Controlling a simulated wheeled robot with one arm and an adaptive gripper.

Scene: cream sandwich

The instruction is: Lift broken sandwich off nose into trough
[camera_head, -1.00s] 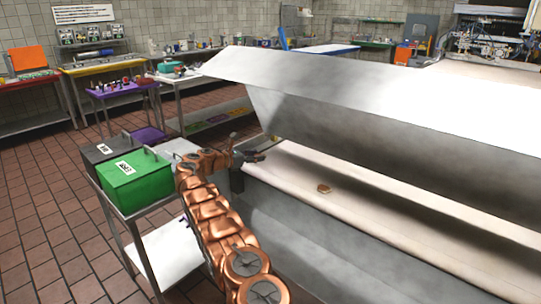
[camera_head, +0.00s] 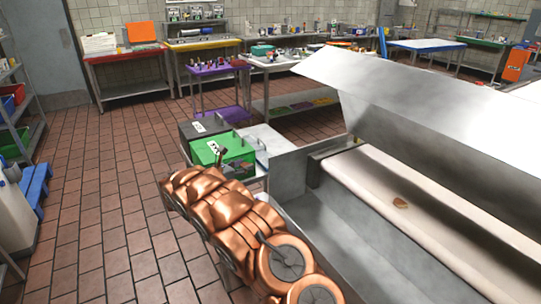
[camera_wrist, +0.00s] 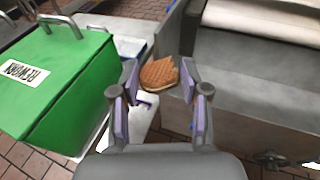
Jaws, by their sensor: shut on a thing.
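A round brown biscuit sandwich (camera_wrist: 158,74) with a pale underside and a notch broken out of its upper right edge sits between my gripper's purple-padded fingers (camera_wrist: 160,80). My gripper is shut on it and holds it clear of the surfaces below. In the head view the gripper is not clearly seen past my copper arm. The metal trough (camera_head: 345,235) runs along the near side of the cream conveyor belt (camera_head: 370,172). The belt's rounded nose edge faces the trough. Another small brown piece (camera_head: 400,203) lies on the belt.
A green lidded bin (camera_head: 222,155) labelled REWORK stands beside a dark grey bin (camera_head: 197,131) on a metal stand, close left of my gripper in the wrist view. A sloping metal hood (camera_head: 400,90) overhangs the belt. Tiled floor (camera_head: 100,190) is clear at left.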

